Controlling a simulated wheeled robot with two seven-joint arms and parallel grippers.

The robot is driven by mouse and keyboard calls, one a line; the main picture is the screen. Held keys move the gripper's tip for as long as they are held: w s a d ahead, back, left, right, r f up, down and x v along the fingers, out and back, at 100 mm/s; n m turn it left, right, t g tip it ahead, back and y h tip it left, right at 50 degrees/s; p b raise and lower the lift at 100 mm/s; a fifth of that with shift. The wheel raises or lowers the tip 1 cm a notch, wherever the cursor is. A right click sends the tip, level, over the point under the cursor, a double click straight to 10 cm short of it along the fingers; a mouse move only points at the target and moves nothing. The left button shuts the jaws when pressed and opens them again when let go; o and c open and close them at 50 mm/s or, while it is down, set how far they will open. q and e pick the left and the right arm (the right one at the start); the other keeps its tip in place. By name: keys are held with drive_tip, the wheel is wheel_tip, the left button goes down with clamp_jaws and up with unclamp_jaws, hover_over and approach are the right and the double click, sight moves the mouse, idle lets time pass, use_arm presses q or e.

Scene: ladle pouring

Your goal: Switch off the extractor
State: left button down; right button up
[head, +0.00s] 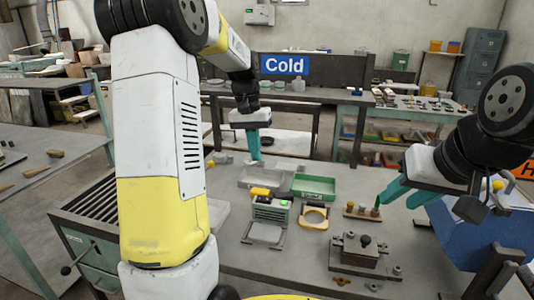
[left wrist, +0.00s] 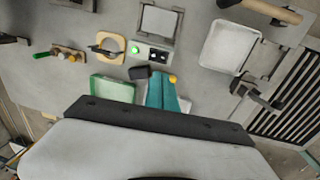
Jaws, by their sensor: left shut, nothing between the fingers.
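A box (head: 270,211) with a green light and a yellow piece (head: 260,192) on top stands mid-bench. The left wrist view shows its panel (left wrist: 152,53) with a lit green button and dark fittings. A slatted grille (head: 93,207) is at the bench's left, partly behind my left arm; it also shows in the left wrist view (left wrist: 285,105). I cannot tell which part is the extractor's switch. My left gripper (head: 254,156) is shut and empty, above the far side of the bench, behind the box. My right gripper (head: 400,200) is open and empty at the right.
A green tray (head: 314,187) and a grey tray (head: 258,180) lie beyond the box. A wooden ring holder (head: 314,216), a small rack (head: 361,212) and a metal block (head: 358,252) stand to the right. A white tray (left wrist: 230,46) lies near the grille.

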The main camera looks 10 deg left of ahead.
sight(267, 199)
use_arm(q)
drive_tip(key=shift+d+r, duration=0.15)
drive_tip(key=shift+d, duration=0.6)
drive_tip(key=f, duration=0.4)
drive_tip(key=d+f, duration=0.1)
drive_tip(key=f, duration=0.9)
drive_tip(key=shift+d, duration=0.35)
drive_tip(key=shift+s+d+f, duration=0.1)
drive_tip(key=shift+d+f, duration=0.05)
drive_tip(key=shift+f, duration=0.1)
